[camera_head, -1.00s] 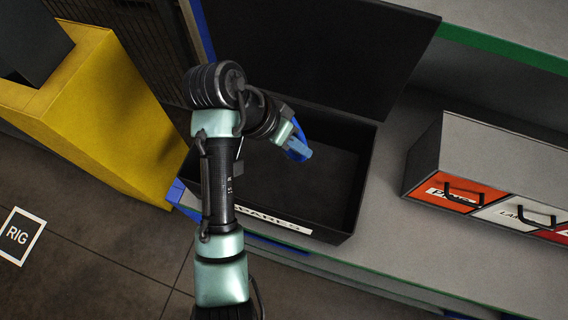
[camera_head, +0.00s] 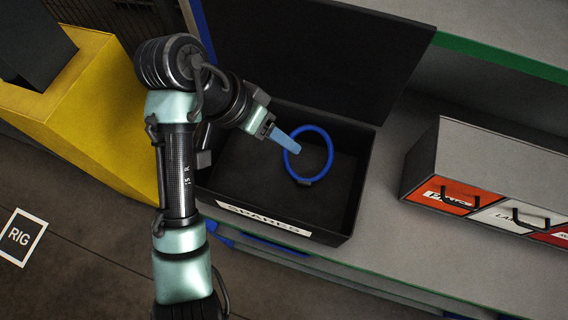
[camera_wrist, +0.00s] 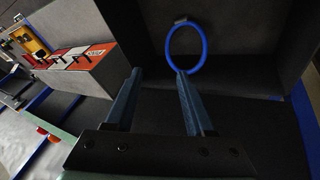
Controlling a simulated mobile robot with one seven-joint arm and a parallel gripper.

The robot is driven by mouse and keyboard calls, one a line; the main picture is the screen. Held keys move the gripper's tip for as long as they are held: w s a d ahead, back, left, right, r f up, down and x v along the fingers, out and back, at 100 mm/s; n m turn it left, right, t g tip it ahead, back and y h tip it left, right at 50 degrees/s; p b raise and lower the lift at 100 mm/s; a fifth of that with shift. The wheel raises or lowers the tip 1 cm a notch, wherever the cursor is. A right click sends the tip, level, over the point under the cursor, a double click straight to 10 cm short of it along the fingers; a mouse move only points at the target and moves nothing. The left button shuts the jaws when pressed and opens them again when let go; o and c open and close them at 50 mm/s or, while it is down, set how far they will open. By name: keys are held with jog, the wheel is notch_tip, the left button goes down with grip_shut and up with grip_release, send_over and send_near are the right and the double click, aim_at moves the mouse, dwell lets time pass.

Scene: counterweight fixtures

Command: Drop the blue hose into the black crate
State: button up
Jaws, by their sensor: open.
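The blue hose (camera_head: 331,155) is a ring with a small grey piece on it, seen within the opening of the black crate (camera_head: 335,236). In the wrist view the hose (camera_wrist: 204,48) shows against the dark crate interior beyond my fingers. Whether it rests on the crate floor is hard to tell. The crate's lid stands open at the back, and its front label reads SPARES. My gripper (camera_head: 294,146) is over the crate, and its fingers overlap the ring's left edge in the head view. In the wrist view my gripper (camera_wrist: 159,72) has its two fingers apart with nothing between them.
A grey drawer unit (camera_head: 490,155) with orange, white and red labelled fronts stands on the shelf (camera_head: 385,225) right of the crate. A yellow block (camera_head: 110,125) stands on the left. A RIG sign (camera_head: 22,236) marks the floor.

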jog(key=shift+v, duration=2.8)
jog(key=w+d+r+n+t+b, duration=0.1)
jog(key=w+d+r+t+b, duration=0.6)
jog(key=w+r+t, duration=0.6)
jog(key=s+r+n+t+b, duration=0.1)
jog(key=s+r+t, duration=0.15)
jog(key=r, duration=0.25)
jog(key=s+r+n+t+y, duration=0.1)
jog(key=r+t, duration=0.2)
jog(key=r, duration=0.3)
jog(key=s+r+n+t+b, duration=0.1)
jog(key=s+r+t, duration=0.15)
jog(key=r, duration=0.25)
jog(key=s+a+r+n+t+y+b, duration=0.1)
jog(key=s+a+r+n+t+y, duration=0.2)
jog(key=s, duration=0.5)
notch_tip(320, 180, up, 4)
jog(key=shift+s+f+t+y+b, duration=0.2)
jog(key=shift+s+t+y+b, duration=0.1)
jog(key=shift+t+y, duration=0.65)
jog(key=shift+w, duration=0.1)
